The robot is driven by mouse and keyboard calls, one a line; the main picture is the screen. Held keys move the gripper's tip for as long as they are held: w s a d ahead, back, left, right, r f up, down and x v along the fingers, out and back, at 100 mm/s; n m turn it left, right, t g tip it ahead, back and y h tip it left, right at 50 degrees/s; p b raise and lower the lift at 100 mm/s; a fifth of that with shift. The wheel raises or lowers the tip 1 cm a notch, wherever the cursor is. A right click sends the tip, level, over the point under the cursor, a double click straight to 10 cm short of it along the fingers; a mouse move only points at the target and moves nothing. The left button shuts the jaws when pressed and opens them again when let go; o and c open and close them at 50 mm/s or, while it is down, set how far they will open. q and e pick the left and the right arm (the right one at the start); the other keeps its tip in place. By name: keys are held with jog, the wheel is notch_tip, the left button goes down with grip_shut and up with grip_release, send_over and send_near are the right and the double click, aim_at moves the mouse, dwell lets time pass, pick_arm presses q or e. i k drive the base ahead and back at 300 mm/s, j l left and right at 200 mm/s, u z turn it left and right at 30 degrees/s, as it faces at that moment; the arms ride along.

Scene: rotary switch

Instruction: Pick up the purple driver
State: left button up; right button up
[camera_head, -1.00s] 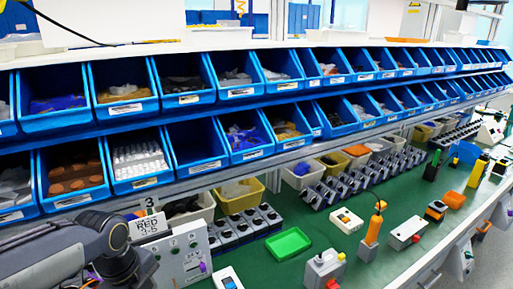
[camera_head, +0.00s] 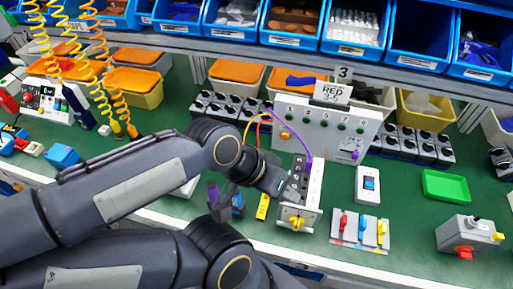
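My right gripper is not clearly in view.
A white control panel (camera_head: 322,132) with colored cables stands behind the gripper. A switch plate (camera_head: 359,232), a white meter (camera_head: 368,185), a green tray (camera_head: 446,186) and a grey button box (camera_head: 468,235) lie to the right. Blue bins (camera_head: 417,40) line the back.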

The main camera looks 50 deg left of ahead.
aim_at(212, 187)
jog(key=u, duration=0.4)
jog(key=j+u, duration=0.1)
jog(key=u, duration=0.75)
jog(key=j+u, duration=0.1)
jog(key=u, duration=0.7)
jog(key=j+z, duration=0.15)
jog(key=z, duration=0.35)
jog(key=k+j+z, duration=0.1)
jog(key=z, duration=0.35)
jog(key=k+j+z, duration=0.1)
jog(key=z, duration=0.4)
jog(key=k, duration=0.05)
